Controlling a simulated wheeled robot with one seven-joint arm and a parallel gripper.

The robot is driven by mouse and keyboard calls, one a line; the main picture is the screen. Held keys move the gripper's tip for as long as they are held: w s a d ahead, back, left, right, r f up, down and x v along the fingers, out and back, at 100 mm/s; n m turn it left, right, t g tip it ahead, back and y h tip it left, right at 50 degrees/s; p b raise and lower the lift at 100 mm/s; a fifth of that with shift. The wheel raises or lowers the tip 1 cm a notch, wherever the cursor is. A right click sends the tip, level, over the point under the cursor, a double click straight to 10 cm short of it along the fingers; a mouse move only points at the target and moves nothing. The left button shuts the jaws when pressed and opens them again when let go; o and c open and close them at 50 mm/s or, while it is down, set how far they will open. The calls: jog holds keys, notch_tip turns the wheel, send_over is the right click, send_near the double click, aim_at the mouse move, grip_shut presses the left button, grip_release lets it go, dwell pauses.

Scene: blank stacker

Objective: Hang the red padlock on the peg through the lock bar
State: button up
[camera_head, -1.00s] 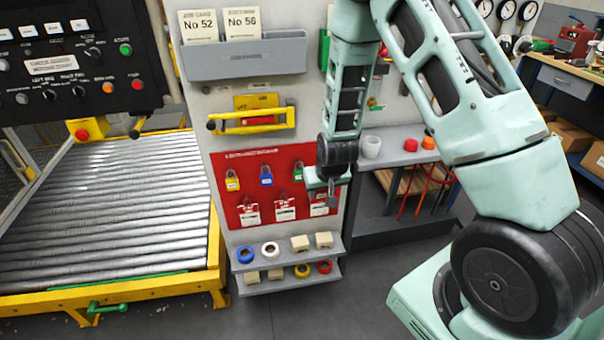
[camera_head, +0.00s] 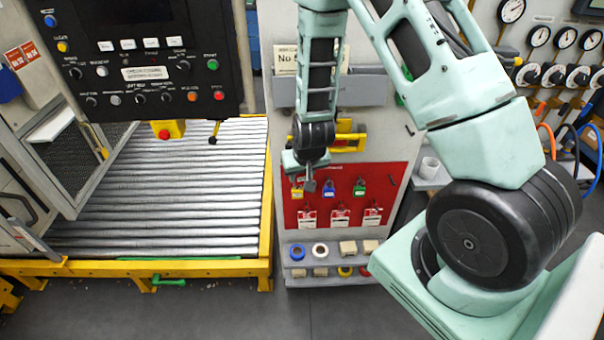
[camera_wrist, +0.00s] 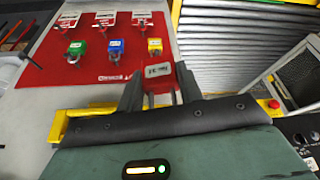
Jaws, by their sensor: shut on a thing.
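My gripper (camera_wrist: 159,88) is shut on the red padlock (camera_wrist: 161,86), whose pale label shows between the fingers in the wrist view. In the head view my gripper (camera_head: 308,178) hangs before the upper left of the red lock board, and the padlock cannot be made out there. The yellow lock bar (camera_head: 352,143) is on the grey panel above the board, partly hidden behind my arm. In the wrist view parts of the yellow bar (camera_wrist: 58,126) show beyond my gripper. The peg cannot be made out in either view.
The red board (camera_head: 387,178) carries yellow, blue (camera_head: 329,188) and green (camera_head: 360,187) padlocks, with red-and-white tags below. Small shelves (camera_head: 330,261) hold rings and blocks. A roller conveyor (camera_head: 170,200) and black control panel (camera_head: 130,85) stand left. The floor in front is clear.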

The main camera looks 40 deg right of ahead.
jog(key=w+d+f+b, duration=0.1)
jog(key=w+d+f, duration=0.1)
jog(key=w+d, duration=0.3)
jog(key=shift+w, duration=1)
dwell(0.3)
jog(key=shift+a, duration=0.1)
dwell(0.4)
jog(key=o, duration=1.1)
jog(key=b+v, duration=0.2)
jog(key=v, duration=1.5)
jog(key=shift+r, duration=0.2)
